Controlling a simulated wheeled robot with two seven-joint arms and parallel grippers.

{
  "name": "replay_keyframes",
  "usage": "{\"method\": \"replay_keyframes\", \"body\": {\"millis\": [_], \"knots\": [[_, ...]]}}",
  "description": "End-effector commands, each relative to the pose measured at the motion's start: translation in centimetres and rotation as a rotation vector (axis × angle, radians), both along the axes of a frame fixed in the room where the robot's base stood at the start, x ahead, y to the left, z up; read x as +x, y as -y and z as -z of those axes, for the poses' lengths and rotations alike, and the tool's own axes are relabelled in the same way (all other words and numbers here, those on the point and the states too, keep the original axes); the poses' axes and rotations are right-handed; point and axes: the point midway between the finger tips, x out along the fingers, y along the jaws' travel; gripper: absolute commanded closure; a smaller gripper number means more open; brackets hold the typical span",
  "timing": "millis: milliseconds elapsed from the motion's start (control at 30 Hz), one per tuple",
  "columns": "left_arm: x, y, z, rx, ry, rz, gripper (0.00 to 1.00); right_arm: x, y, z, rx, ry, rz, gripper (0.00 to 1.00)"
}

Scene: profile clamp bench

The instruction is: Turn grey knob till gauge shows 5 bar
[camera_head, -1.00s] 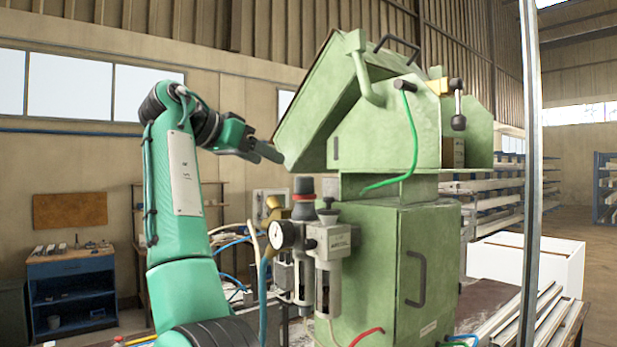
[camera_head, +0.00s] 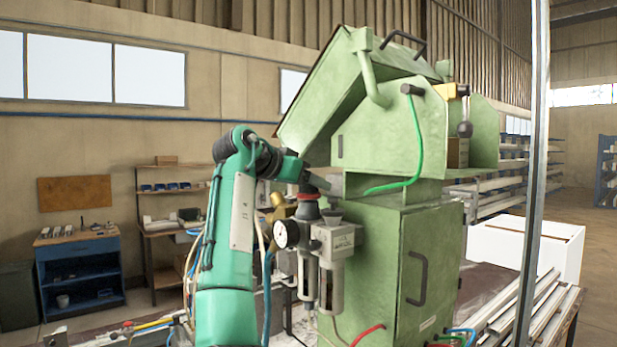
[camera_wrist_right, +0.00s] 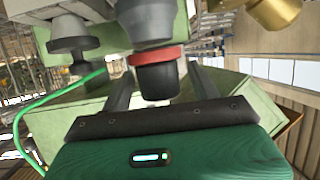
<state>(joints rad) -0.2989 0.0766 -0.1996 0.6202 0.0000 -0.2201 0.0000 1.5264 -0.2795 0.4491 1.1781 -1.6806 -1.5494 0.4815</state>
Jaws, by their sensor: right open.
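A pressure regulator (camera_head: 335,240) is mounted on the front of the green machine. Its dark grey knob (camera_wrist_right: 158,82) sits above a red ring (camera_wrist_right: 157,56) in the world, upside down in the wrist view. In the head view my gripper partly covers the knob, and the red ring (camera_head: 308,207) shows below. My right gripper (camera_head: 322,182) is open at knob height. In the wrist view its two fingers stand on either side of the knob with gaps. The round white gauge (camera_head: 286,233) faces me; its reading is too small to tell. My left gripper is out of view.
The green machine (camera_head: 400,260) stands close behind the regulator, its slanted hood above my gripper. A second grey cap (camera_wrist_right: 72,38) and a brass fitting (camera_wrist_right: 272,10) flank the knob. A green hose (camera_head: 415,150) hangs nearby. A metal post (camera_head: 535,180) rises at right.

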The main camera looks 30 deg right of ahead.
Motion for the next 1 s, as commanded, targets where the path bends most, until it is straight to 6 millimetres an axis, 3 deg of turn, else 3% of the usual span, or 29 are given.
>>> {"method": "replay_keyframes", "body": {"millis": [267,400,500,767,1000], "knots": [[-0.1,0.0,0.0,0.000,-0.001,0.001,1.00,0.0,0.1,0.1,0.000,0.000,0.000,0.41],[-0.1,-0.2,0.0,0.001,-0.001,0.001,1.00,0.0,0.1,0.0,0.000,0.000,0.000,0.68],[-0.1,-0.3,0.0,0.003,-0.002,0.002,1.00,0.0,0.1,0.0,0.000,0.000,0.000,0.83],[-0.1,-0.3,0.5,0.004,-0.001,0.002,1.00,0.0,0.1,0.2,-0.001,0.001,-0.025,0.83],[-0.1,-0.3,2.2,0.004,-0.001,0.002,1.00,-0.1,0.1,0.4,0.000,0.006,-0.144,0.83]]}}
